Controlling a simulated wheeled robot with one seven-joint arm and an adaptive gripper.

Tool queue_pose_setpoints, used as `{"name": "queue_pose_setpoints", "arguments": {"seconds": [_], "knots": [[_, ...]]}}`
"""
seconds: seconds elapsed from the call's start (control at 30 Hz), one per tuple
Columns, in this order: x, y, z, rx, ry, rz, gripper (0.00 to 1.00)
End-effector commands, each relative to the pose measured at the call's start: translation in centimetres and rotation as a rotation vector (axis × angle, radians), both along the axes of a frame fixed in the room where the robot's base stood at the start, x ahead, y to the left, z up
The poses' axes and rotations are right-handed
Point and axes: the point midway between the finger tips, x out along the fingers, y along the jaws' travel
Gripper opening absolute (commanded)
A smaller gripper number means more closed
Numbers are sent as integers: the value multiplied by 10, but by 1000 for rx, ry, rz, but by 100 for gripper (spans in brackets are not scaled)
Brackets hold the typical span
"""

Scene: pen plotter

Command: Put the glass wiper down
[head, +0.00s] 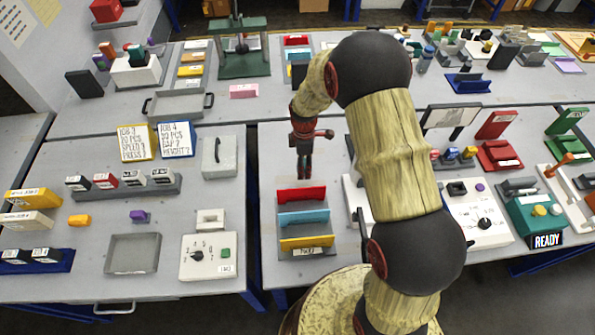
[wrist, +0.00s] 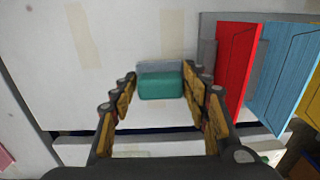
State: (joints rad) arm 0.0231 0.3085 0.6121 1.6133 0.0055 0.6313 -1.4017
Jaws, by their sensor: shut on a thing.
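My gripper (head: 305,182) hangs from the arm just behind the rack of coloured panels in the head view. In the wrist view my gripper (wrist: 160,78) has its two fingers on either side of a teal block with a grey strip along its far edge, which looks like the glass wiper (wrist: 160,88). The fingers are shut on it. In the head view the wiper is too small and dark to make out between the fingers. The wrist view does not show clearly whether it touches the table.
A rack with red (head: 301,195), blue (head: 303,217) and yellow (head: 305,243) panels stands close beside the gripper. A white box with a dial (head: 478,222) stands to the right. Bare grey table (head: 275,155) lies left of the gripper. A grey tray (head: 134,254) is on the left table.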

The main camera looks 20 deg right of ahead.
Motion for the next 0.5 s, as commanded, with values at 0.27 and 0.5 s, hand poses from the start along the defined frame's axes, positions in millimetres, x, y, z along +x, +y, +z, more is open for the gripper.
{"name": "queue_pose_setpoints", "arguments": {"seconds": [0.27,0.5], "knots": [[21,9,-26,-1,-3,0,22],[25,11,-49,0,1,0,22]]}}
